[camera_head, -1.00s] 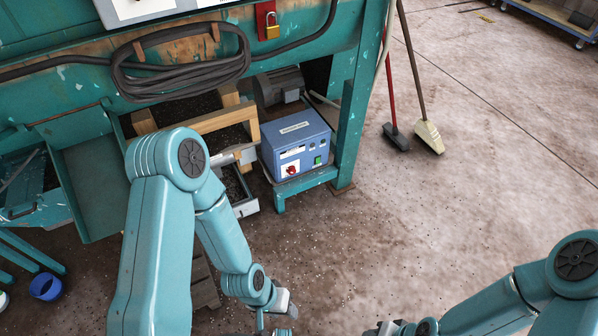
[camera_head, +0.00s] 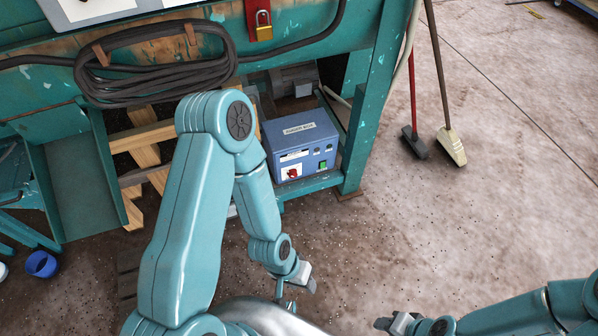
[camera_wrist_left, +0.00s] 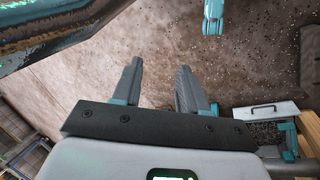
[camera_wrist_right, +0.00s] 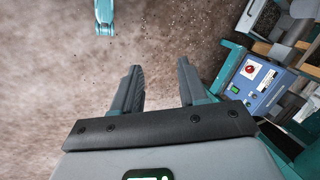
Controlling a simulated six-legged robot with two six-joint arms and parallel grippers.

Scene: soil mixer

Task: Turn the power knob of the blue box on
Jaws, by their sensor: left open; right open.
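The blue box (camera_head: 300,137) sits on a low shelf of the teal machine in the head view. Its front has a red power knob (camera_head: 292,173) on a white plate and a green button (camera_head: 322,165). The box also shows at the right of the right wrist view (camera_wrist_right: 265,82), with the red knob (camera_wrist_right: 250,69) facing out. My left gripper (camera_head: 306,278) is in front of and below the box, apart from it. Its two fingers are apart and empty in the left wrist view (camera_wrist_left: 160,85). My right gripper (camera_head: 384,323) is at the bottom right, open and empty (camera_wrist_right: 160,85).
A coiled black cable (camera_head: 165,65) hangs on the machine above the shelf. A teal machine leg (camera_head: 365,125) stands right of the box. Two brooms (camera_head: 452,146) lean further right. The floor (camera_head: 400,230) before the box is clear.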

